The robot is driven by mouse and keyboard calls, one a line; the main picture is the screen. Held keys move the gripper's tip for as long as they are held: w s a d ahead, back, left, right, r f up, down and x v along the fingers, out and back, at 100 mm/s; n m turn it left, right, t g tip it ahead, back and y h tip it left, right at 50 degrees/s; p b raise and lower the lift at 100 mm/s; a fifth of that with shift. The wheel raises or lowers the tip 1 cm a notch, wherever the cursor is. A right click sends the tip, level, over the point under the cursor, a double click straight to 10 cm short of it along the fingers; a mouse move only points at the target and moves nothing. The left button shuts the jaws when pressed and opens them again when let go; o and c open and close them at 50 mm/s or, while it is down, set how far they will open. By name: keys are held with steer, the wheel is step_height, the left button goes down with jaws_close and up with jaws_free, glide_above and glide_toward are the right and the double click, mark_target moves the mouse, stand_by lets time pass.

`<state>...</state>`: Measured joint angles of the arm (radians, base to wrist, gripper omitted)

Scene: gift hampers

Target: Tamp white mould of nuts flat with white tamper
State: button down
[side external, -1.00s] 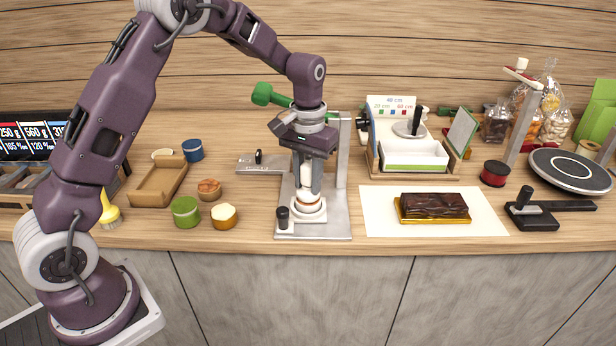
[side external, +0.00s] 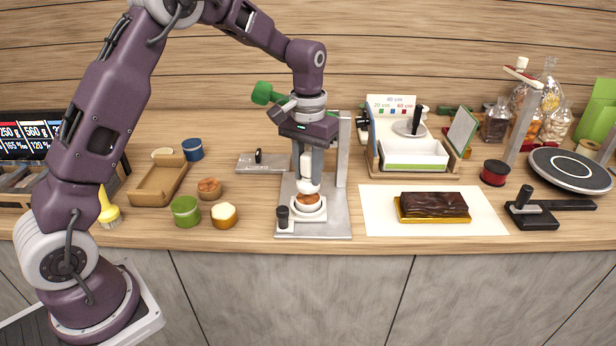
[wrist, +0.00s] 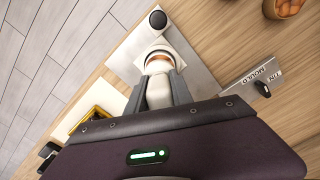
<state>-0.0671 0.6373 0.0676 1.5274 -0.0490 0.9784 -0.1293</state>
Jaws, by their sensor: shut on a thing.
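The white mould (side external: 308,209) stands on the metal plate of a stand, with brown nuts (side external: 308,201) showing at its top. My gripper (side external: 309,180) is above it, shut on the white tamper (side external: 306,168). The tamper hangs upright, its white foot just above the nuts and apart from them in the side view. In the wrist view the tamper (wrist: 158,92) lies between the fingers, and part of the mould (wrist: 157,53) shows beyond it. The tamper hides some of the nuts there.
A black knob (side external: 283,214) stands at the plate's front left corner, close to the mould. A metal post (side external: 343,150) rises behind. A dark cake (side external: 434,206) lies on white paper to the right.

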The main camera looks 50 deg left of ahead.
mark_target(308, 154)
steer(key=shift+r, duration=0.1)
steer(key=shift+r, duration=3)
steer(key=s+m, duration=0.1)
steer(key=m, duration=0.1)
steer(key=s+r+m, duration=0.1)
steer(key=s+m, duration=0.2)
steer(key=m, duration=0.1)
steer(key=shift+s+d+r+m, duration=0.1)
steer(key=shift+s+r+m, duration=0.1)
steer(key=shift+r+m, duration=0.1)
